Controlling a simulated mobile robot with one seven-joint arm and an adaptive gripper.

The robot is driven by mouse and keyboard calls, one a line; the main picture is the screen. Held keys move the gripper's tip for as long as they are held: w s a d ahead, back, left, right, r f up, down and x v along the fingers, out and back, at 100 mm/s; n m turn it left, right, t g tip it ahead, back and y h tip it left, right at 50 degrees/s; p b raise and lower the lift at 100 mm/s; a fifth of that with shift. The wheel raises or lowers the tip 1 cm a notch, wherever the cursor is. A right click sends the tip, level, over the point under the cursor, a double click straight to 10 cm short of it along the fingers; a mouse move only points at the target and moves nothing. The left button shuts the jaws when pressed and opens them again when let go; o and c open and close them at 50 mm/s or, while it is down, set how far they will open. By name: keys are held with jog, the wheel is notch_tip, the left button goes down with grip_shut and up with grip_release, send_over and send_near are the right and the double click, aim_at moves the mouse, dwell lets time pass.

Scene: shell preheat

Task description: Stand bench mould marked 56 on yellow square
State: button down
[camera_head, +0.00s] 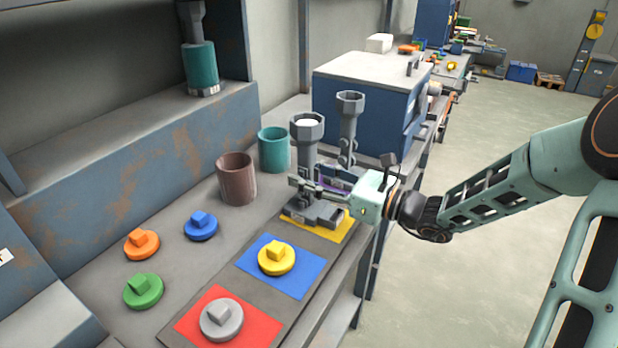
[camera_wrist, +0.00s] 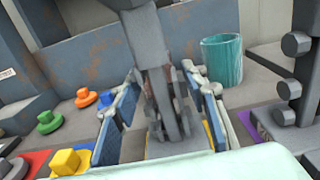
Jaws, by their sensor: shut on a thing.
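A grey bench mould (camera_head: 307,150) with a hexagonal cup top and a flat base stands upright over the yellow square (camera_head: 346,229). Its base covers most of the square, and I cannot tell whether it touches it. My gripper (camera_head: 318,190) reaches in from the right and is shut on the mould's stem. In the wrist view the mould (camera_wrist: 150,48) rises between the two blue-padded fingers of my gripper (camera_wrist: 165,110). Yellow shows beside its base there. No number is legible. A second grey mould (camera_head: 349,108) stands just behind, partly hidden.
On the same strip, a yellow knobbed disc (camera_head: 277,263) sits on a blue square and a grey one (camera_head: 222,321) on a red square. Brown (camera_head: 237,180) and teal (camera_head: 274,150) cups stand to the left. A blue cabinet (camera_head: 362,110) stands behind. Bare bench lies between the loose discs.

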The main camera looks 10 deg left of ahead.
jog(key=c, duration=1.2)
grip_release()
jog(key=shift+o, duration=0.2)
jog(key=shift+r, duration=0.15)
jog(key=p+v, duration=0.2)
jog(key=v, duration=1)
jog(key=shift+a, duration=0.1)
